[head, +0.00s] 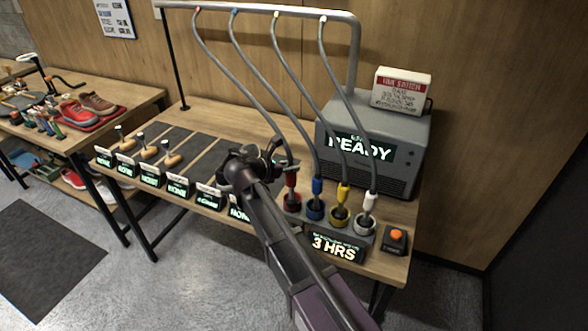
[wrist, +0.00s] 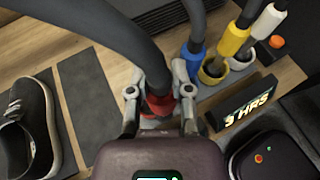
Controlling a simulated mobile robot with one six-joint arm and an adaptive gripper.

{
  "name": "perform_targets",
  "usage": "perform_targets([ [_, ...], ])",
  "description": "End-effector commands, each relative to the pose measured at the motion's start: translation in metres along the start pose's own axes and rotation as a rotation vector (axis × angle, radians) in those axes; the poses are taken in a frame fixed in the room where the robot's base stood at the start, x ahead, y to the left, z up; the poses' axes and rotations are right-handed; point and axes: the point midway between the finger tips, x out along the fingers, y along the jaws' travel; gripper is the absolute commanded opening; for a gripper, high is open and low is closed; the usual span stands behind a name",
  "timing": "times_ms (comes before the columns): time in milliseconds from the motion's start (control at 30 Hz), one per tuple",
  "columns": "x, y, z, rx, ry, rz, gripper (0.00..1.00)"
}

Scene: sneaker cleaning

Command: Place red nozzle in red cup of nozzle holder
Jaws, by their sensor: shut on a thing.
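The red nozzle (head: 291,182) hangs on the end of a grey hose, upright, at the left end of the nozzle holder. Its lower end is at the red cup (head: 292,204); I cannot tell how deep it sits. My gripper (head: 277,163) is shut on the nozzle's upper part or hose end. In the wrist view, the two fingers of my gripper (wrist: 160,92) stand either side of the hose, with the red nozzle (wrist: 158,105) between them. The cup is mostly hidden there.
Blue (head: 317,186), yellow (head: 342,192) and white (head: 369,201) nozzles stand in their cups to the right. A READY machine (head: 385,150) is behind. An orange button (head: 396,236) and a 3 HRS sign (head: 337,248) are near. A dark sneaker (wrist: 38,120) lies left.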

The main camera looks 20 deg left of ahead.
Motion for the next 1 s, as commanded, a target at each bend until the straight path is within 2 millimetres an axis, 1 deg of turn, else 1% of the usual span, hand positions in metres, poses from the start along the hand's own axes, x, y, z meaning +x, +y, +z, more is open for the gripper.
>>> perform_targets([
  [33, 0.007, 0.010, 0.001, 0.000, 0.000, -0.001, 0.00],
  [200, 0.019, 0.021, 0.005, 0.000, 0.000, -0.001, 0.00],
  [667, 0.021, 0.023, 0.006, 0.000, 0.000, 0.001, 0.00],
  [867, 0.032, 0.035, 0.007, 0.000, -0.001, 0.001, 0.00],
  [900, 0.033, 0.032, 0.001, 0.000, 0.000, 0.002, 0.00],
  [1000, 0.036, 0.032, -0.008, 0.000, 0.000, 0.002, 0.00],
])
